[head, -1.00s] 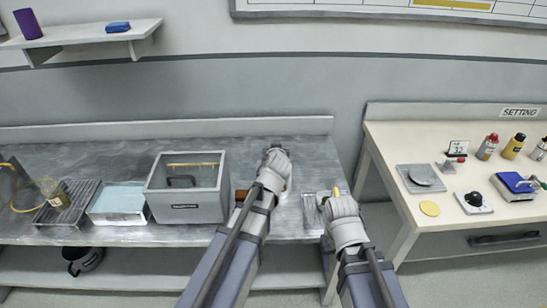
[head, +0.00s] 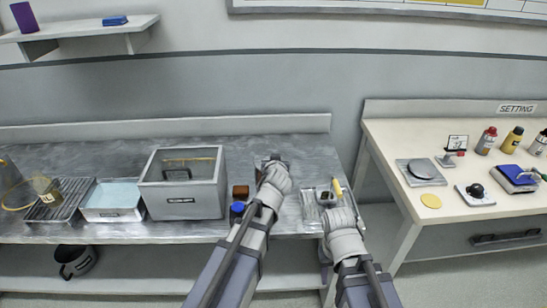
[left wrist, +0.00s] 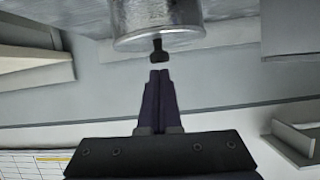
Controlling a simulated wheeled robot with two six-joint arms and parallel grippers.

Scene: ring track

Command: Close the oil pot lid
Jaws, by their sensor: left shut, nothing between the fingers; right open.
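In the left wrist view, a shiny metal cylinder with a black knob (left wrist: 156,50), which looks like the oil pot (left wrist: 155,18), sits at the top edge. Only part of it shows, so I cannot tell how its lid sits. My left gripper (left wrist: 158,76) is shut and empty, its tips just short of the knob, with a small gap. In the head view my left gripper (head: 272,160) is over the middle of the metal bench, and its arm hides what lies behind it. My right gripper (head: 326,197) is open at the bench's right end, beside a yellow-handled item (head: 338,187).
A grey open box (head: 182,207), a blue-topped tray (head: 113,213) and a rack (head: 58,212) stand left on the bench (head: 110,160). A brown block (head: 240,191) and a blue-capped item (head: 237,209) are beside my left arm. A shallow tray (head: 311,207) lies near my right gripper.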

